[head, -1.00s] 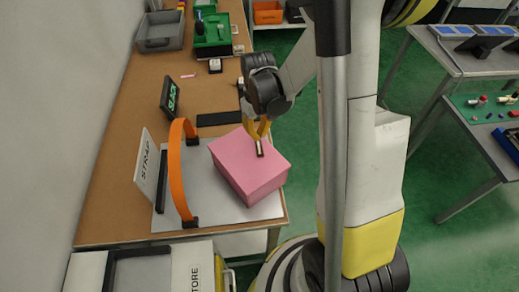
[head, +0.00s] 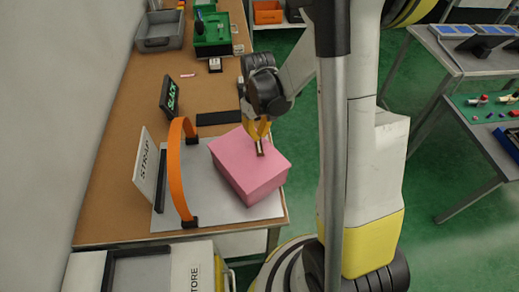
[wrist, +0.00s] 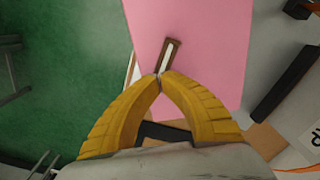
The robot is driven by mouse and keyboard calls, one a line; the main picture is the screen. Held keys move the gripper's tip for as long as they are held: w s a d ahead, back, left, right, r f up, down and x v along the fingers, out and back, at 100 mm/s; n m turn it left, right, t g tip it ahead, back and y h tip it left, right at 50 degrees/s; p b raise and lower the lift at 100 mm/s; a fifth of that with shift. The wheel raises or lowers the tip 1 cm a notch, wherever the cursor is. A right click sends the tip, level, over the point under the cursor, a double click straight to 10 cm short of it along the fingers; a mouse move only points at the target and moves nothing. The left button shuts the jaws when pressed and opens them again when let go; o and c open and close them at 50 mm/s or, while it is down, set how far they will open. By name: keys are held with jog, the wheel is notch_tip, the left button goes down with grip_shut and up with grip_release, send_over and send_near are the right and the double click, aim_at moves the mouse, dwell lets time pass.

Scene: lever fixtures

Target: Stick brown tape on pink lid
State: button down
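The pink box with its pink lid (head: 235,155) sits on the grey plate (head: 225,215); the lid also fills the top middle of the wrist view (wrist: 195,25). My gripper (head: 261,137) is over the lid's right part. In the wrist view its yellow fingertips (wrist: 161,77) meet at the near end of a small brown strip with a pale middle, the brown tape (wrist: 170,54). The tape lies over the pink surface in the picture; whether it touches the lid I cannot tell. It also shows below the fingertips in the head view (head: 260,149).
An orange strap (head: 174,165) arches up left of the box, beside the STRAP sign (head: 147,172). The SLACK sign (head: 170,96) and a black bar (head: 218,118) stand behind. A green bin (head: 212,40) and grey tray (head: 160,32) are far back. Mid-table is mostly clear.

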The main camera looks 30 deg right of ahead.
aim_at(258, 142)
jog(key=shift+f+b, duration=1.3)
jog(key=shift+f, duration=0.2)
jog(key=shift+r, duration=0.2)
jog(key=shift+r+p, duration=2.45)
jog(key=shift+r, duration=0.95)
jog(key=shift+r, duration=0.1)
jog(key=s+a+r+m+t+b, duration=0.1)
jog(key=s+a+r+t+b, duration=0.6)
jog(key=s+a+r, duration=0.2)
jog(key=s, duration=0.2)
jog(key=shift+s+a+r, duration=0.35)
jog(key=shift+a+r, duration=0.05)
